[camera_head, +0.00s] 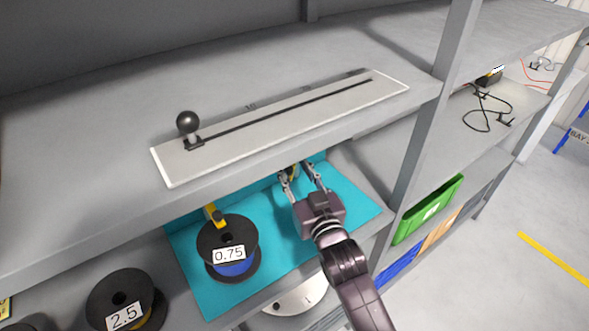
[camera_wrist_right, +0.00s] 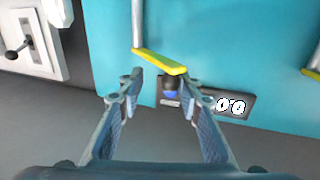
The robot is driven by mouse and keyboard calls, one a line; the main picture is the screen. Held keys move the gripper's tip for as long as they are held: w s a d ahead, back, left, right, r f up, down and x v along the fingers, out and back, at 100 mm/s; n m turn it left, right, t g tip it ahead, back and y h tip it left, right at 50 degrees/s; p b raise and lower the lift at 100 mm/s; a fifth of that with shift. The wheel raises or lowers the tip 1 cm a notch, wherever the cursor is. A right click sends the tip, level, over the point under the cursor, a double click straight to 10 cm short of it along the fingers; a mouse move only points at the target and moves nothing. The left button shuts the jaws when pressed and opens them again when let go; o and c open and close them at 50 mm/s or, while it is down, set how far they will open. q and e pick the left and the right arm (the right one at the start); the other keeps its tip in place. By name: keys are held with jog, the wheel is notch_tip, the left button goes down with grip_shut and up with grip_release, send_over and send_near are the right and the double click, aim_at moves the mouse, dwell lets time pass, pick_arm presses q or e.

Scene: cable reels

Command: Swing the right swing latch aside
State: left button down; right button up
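The right swing latch shows in the right wrist view as a yellow bar (camera_wrist_right: 160,62) at the end of a grey metal rod, against a turquoise panel. In the head view only a small yellow piece of it (camera_head: 291,171) shows, partly hidden by my right gripper. My right gripper (camera_head: 298,175) reaches under the shelf with its fingers apart and nothing held. In the wrist view its fingertips (camera_wrist_right: 158,90) stand on either side of the space just below the bar; I cannot tell whether either touches it. My left gripper is not in view.
Another yellow latch (camera_head: 212,213) stands at the reel marked 0.75 (camera_head: 228,249), left of my gripper. A reel marked 2.5 (camera_head: 127,302) is farther left. The shelf board above carries a slotted plate (camera_head: 290,115) with a black knob (camera_head: 187,122). A shelf post (camera_head: 428,120) stands to the right.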

jog(key=v, duration=1.2)
jog(key=shift+f, duration=0.1)
